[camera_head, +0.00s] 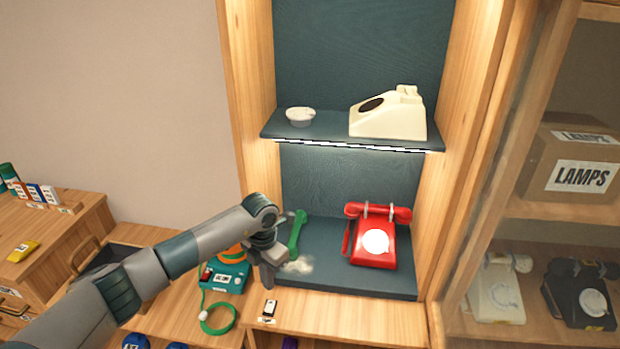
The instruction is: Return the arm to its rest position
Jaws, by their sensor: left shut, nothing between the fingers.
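My left arm (180,255) reaches in from the left, bent at the elbow in front of the wooden shelf unit. My left gripper (275,282) points down near the front left edge of the lower shelf, shut and empty. A green handset (297,234) stands or leans on the lower shelf just behind it. A red dial phone (376,240) sits on the lower shelf to the right, apart from the gripper. My right gripper is not in view.
A cream phone (390,115) and a small white bowl (300,117) stand on the upper shelf (330,132). A coiled green cord (218,318) and a small switch box (269,308) lie near the counter's front. At right, glass covers a LAMPS box (575,170) and more phones.

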